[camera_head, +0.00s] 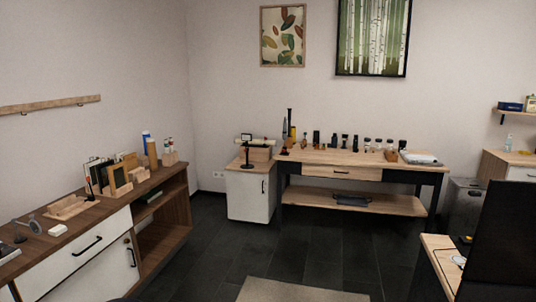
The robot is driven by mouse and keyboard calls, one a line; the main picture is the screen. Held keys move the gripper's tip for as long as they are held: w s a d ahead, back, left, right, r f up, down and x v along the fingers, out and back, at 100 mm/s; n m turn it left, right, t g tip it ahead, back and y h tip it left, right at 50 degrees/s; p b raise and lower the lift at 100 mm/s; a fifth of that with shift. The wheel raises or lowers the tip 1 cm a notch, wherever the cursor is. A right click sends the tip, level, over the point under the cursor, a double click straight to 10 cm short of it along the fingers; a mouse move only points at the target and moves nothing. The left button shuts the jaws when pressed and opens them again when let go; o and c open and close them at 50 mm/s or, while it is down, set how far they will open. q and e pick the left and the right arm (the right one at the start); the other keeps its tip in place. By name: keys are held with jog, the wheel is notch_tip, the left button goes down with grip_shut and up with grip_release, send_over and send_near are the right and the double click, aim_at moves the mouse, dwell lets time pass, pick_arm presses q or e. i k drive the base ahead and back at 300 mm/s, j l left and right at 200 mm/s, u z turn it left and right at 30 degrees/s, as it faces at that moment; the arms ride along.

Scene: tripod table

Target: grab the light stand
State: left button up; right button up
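A small dark stand with a round base (247,163) stands upright on the small white cabinet at the back, in front of a wooden box. It may be the light stand, but it is too small to be sure. Another tall, thin dark object (289,128) stands at the left end of the back workbench. Neither of my grippers is in view.
The back workbench (350,159) holds a row of small dark items. The small white cabinet (247,196) adjoins it. A long sideboard (100,215) runs along the left. A desk corner (437,245) and large black panel (503,250) are at right. Dark floor (310,250) lies open between.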

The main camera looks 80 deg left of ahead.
aim_at(247, 166)
jog(key=u, duration=3)
jog(key=i+z, duration=0.15)
jog(key=i, duration=3.75)
jog(key=i+u, duration=0.15)
jog(key=i, duration=0.55)
jog(key=i+l+u, duration=0.2)
jog(key=i, duration=0.45)
jog(key=i+l+u, duration=0.15)
jog(key=i+u, duration=0.25)
jog(key=i+l+u, duration=0.25)
jog(key=u, duration=0.15)
jog(key=i+l+u, duration=0.65)
jog(key=l, duration=0.2)
